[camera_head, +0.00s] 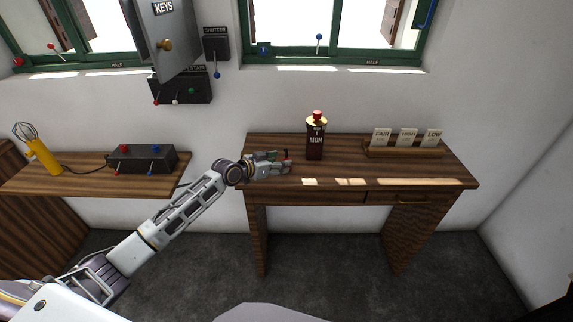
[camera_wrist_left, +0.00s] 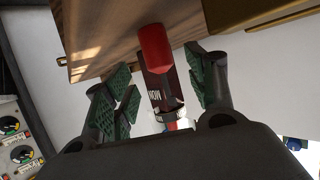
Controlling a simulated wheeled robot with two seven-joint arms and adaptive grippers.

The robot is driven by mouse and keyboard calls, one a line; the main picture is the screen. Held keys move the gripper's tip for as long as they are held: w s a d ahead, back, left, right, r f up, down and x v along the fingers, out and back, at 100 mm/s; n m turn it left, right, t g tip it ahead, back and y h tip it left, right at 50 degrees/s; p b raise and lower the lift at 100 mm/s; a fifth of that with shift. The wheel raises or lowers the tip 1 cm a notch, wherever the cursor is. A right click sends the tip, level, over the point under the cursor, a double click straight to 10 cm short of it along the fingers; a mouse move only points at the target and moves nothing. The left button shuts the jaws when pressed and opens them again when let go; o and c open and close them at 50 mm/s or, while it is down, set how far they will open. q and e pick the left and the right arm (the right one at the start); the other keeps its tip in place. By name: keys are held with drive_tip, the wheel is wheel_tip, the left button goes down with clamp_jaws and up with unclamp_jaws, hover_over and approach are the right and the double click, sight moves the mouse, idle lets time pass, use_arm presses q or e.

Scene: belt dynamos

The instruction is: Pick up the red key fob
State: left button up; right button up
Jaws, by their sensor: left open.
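The red key fob (camera_wrist_left: 153,48) shows in the left wrist view as a rounded red block at the desk top. In the head view only a small red part (camera_head: 287,156) shows at my gripper's tips. My left gripper (camera_head: 284,165) is low over the desk's left part, pointing right. Its green-padded fingers (camera_wrist_left: 160,70) are open on either side of the fob in the wrist view, with gaps visible on both sides. Whether the fob is fully between the pads is unclear. My right gripper is not in view.
A card rack (camera_head: 405,152) sits at the desk's right. The desk front (camera_head: 385,182) is clear. A lower shelf (camera_head: 80,180) at left holds a switch box (camera_head: 142,158).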

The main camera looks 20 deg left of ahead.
sight(286, 158)
use_arm(q)
drive_tip(key=shift+p+x, duration=0.3)
drive_tip(key=shift+x, duration=2.25)
drive_tip(key=shift+c, duration=0.5)
drive_tip(key=c, duration=1)
drive_tip(key=shift+r, duration=0.1)
drive_tip(key=shift+c, duration=0.2)
drive_tip(key=shift+r, duration=4.95)
